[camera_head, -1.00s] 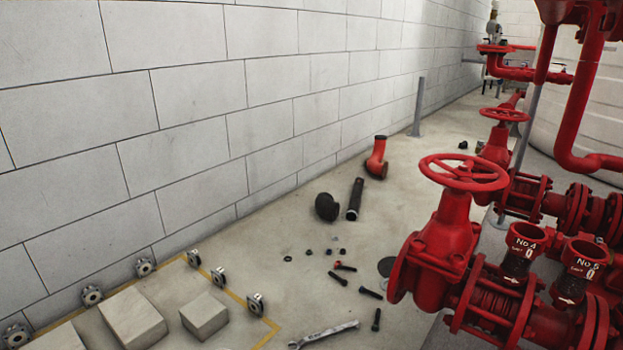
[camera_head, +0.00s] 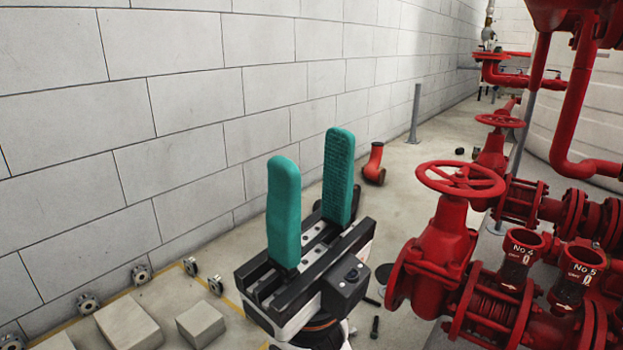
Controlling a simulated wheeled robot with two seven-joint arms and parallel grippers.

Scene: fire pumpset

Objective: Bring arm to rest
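My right gripper (camera_head: 311,185) stands upright in the lower middle of the head view, with its two teal fingers pointing up. The fingers are spread well apart and nothing is between them. It appears in front of the floor and the block wall, left of the red valve (camera_head: 446,245), with a visible gap to the valve body. My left gripper is not in view.
Red pipework with handwheels (camera_head: 460,180) fills the right side. A white block wall (camera_head: 180,100) runs along the left. Concrete blocks (camera_head: 128,322) and small flanged fittings (camera_head: 88,303) lie at lower left. A red elbow pipe (camera_head: 374,162) stands on the floor behind.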

